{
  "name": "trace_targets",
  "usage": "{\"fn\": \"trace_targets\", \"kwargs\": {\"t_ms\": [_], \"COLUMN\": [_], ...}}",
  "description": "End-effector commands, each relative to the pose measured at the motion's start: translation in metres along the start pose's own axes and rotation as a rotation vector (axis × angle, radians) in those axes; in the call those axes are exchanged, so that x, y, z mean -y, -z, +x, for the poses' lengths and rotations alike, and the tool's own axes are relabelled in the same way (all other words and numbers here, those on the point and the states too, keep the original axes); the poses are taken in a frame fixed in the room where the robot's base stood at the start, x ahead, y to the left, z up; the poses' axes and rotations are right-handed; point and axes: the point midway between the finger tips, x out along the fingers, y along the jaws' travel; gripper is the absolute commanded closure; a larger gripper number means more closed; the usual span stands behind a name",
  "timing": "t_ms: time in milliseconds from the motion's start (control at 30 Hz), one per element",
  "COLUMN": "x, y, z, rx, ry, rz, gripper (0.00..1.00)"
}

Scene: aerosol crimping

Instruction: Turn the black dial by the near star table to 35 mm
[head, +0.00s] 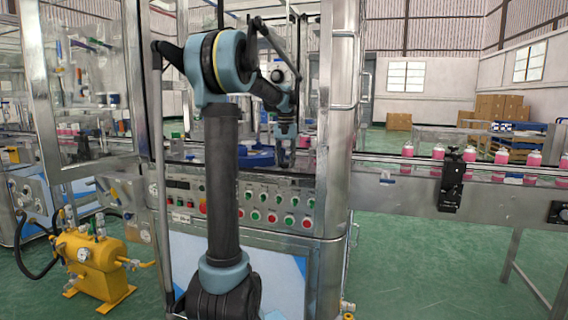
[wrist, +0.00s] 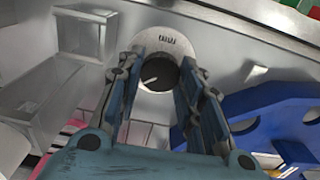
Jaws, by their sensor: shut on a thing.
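The black dial (wrist: 160,76) sits on a round pale scale plate (wrist: 168,44) in the wrist view, with a white pointer line angled to the lower left. Small marks show at the plate's top; they are too small to read. My gripper (wrist: 163,66) is shut on the dial, one finger on each side. In the head view my gripper (head: 284,160) reaches down inside the machine frame, and the dial cannot be made out there. The blue star table (wrist: 265,108) lies right of the fingers; its blue also shows in the head view (head: 258,158).
Clear boxes (wrist: 86,34) stand left of the fingers. A panel of red and green buttons (head: 273,217) faces me below the machine deck. A steel post (head: 335,130) stands right of my arm. A conveyor (head: 400,173) carries pink cans to the right.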

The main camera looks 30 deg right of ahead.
Motion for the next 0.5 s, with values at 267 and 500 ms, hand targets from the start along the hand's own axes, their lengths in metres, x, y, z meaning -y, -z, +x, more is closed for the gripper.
{"fn": "trace_targets", "kwargs": {"t_ms": [267, 500], "x": [0.0021, 0.0024], "y": [-0.0009, -0.0007], "z": [0.0002, 0.0001], "rx": [0.002, 0.002], "ry": [0.004, 0.004], "rz": [0.031, 0.031], "gripper": [0.90, 0.90]}}
